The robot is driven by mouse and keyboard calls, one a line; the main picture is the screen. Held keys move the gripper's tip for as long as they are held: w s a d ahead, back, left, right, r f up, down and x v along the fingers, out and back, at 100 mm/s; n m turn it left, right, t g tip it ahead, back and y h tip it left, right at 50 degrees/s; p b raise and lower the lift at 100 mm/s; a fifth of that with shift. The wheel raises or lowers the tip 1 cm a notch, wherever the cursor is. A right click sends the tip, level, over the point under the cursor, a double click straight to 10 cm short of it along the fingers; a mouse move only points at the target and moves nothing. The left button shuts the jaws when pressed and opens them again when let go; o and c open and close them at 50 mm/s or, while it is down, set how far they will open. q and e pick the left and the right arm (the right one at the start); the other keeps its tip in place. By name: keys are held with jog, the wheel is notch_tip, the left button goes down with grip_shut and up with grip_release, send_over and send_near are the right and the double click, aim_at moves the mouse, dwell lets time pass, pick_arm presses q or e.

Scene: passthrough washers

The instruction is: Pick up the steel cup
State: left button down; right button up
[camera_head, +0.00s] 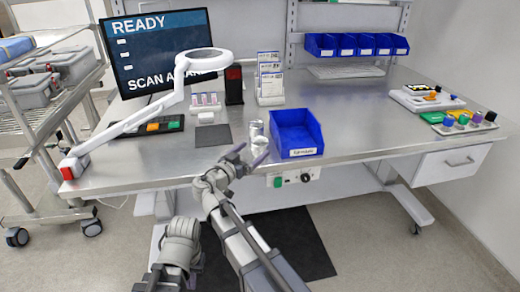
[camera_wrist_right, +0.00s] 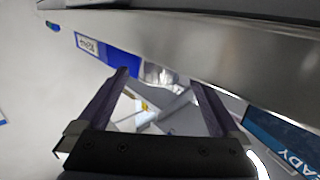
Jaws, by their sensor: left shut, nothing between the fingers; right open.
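The steel cup (camera_head: 256,128) stands on the steel bench, just left of a blue bin (camera_head: 297,134). A second bright, round shape (camera_head: 260,143) shows just in front of it; I cannot tell whether it is another vessel or a reflection. My right gripper (camera_head: 248,156) is open and empty at the bench's front edge, its fingers spread just in front of these shapes. In the right wrist view, a shiny metallic shape (camera_wrist_right: 158,74) lies beyond the open fingers (camera_wrist_right: 160,85), apart from them. My left gripper (camera_head: 163,280) is low at the bottom left, shut and empty, its fingers hardly visible.
A magnifier lamp (camera_head: 195,68) reaches over the left of the bench, near a monitor (camera_head: 160,45). A dark mat (camera_head: 212,136) lies left of the cup. The bench right of the blue bin (camera_head: 370,120) is clear. Trays with coloured parts (camera_head: 465,122) stand far right.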

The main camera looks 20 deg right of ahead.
aim_at(255, 149)
jog(key=x, duration=0.5)
jog(key=c, duration=1.3)
